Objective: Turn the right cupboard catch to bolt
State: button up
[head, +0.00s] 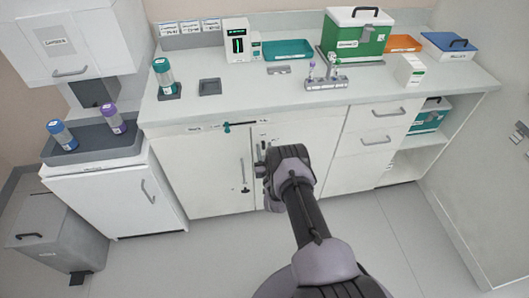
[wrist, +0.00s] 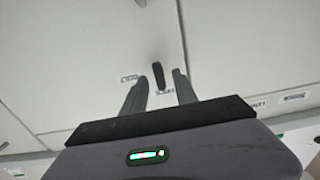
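A dark, narrow cupboard catch (wrist: 158,75) stands nearly upright in the wrist view, on the pale cupboard front beside a door seam. Small labels sit to its left (wrist: 128,78) and just below it (wrist: 165,91); I cannot read them surely. My gripper (wrist: 157,84) is open, with one grey finger on each side of the catch and a visible gap to both. I cannot tell how deep the fingers reach around it. In the head view my gripper (head: 259,158) is at the right cupboard door (head: 308,138) and hides the catch there.
A teal lever (head: 227,127) sits on the cupboard's top edge, left of my gripper. The left door has an upright handle (head: 243,172). Drawers (head: 375,125) are to the right. The counter (head: 220,105) above holds a rack, boxes and trays. The floor in front is clear.

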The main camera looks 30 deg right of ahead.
grip_shut()
dwell(0.4)
jog(key=n, duration=0.4)
jog(key=shift+a, duration=0.1)
jog(key=n+b, duration=0.1)
jog(key=n, duration=0.3)
jog(key=shift+f+n, duration=0.1)
jog(key=shift+n, duration=0.2)
jog(key=n, duration=0.4)
jog(key=shift+a+n+b, duration=0.1)
jog(key=shift+n+b, duration=0.2)
jog(key=shift+b, duration=0.1)
jog(key=n+b, duration=0.1)
jog(key=n, duration=0.3)
jog(key=shift+f+n, duration=0.15)
jog(key=shift+n, duration=0.15)
